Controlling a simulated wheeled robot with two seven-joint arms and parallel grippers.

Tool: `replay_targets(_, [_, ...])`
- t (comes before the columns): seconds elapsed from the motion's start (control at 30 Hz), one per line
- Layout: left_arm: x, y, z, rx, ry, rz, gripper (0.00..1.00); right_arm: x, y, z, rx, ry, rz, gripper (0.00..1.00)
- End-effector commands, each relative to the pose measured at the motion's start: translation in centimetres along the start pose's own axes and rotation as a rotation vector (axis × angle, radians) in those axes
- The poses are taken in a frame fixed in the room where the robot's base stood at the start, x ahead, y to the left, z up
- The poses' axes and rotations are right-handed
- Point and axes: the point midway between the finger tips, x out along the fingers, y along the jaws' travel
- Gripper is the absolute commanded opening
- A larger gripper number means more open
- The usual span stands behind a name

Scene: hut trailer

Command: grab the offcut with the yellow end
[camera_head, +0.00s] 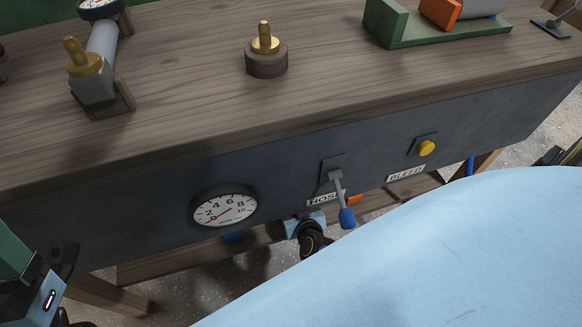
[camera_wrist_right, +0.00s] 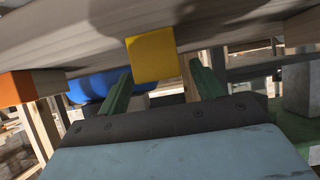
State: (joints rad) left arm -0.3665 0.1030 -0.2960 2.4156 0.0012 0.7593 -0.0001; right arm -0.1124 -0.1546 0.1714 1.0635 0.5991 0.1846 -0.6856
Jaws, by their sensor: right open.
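The offcut's yellow end (camera_wrist_right: 152,56) is a square yellow face in the right wrist view, at the upper middle. The rest of that offcut is not clearly visible. My right gripper (camera_wrist_right: 160,72) is open, its two green fingers on either side of the yellow end in the picture. I cannot tell whether the end is between the fingertips or just beyond them; no grip shows. The offcut and right gripper do not show in the head view. Part of what looks like my left gripper (camera_head: 40,285) is at the head view's lower left edge; its fingertips are not clear.
A wooden bench (camera_head: 190,75) has a dark front panel (camera_head: 270,165) with a gauge (camera_head: 225,206), a blue-tipped lever (camera_head: 346,215) and a yellow button (camera_head: 426,148). A black fitting (camera_head: 312,240) hangs below.

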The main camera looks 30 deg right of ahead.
Motion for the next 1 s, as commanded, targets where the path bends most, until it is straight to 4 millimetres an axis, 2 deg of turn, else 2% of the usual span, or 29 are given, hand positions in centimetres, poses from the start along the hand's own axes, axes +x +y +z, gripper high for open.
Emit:
replay_targets(0.27, [-0.01,0.01,-0.15,0.000,0.010,0.000,0.95,0.04,0.04,-0.05,0.000,0.000,0.001,0.65])
replay_targets(0.63, [0.00,0.02,-0.15,0.000,0.010,0.000,0.95,0.04,0.03,-0.03,0.000,0.000,0.001,0.18])
replay_targets(1.0, [0.23,0.02,0.05,0.000,-0.006,0.000,0.95,-0.06,0.02,-0.23,0.000,0.001,0.000,0.18])
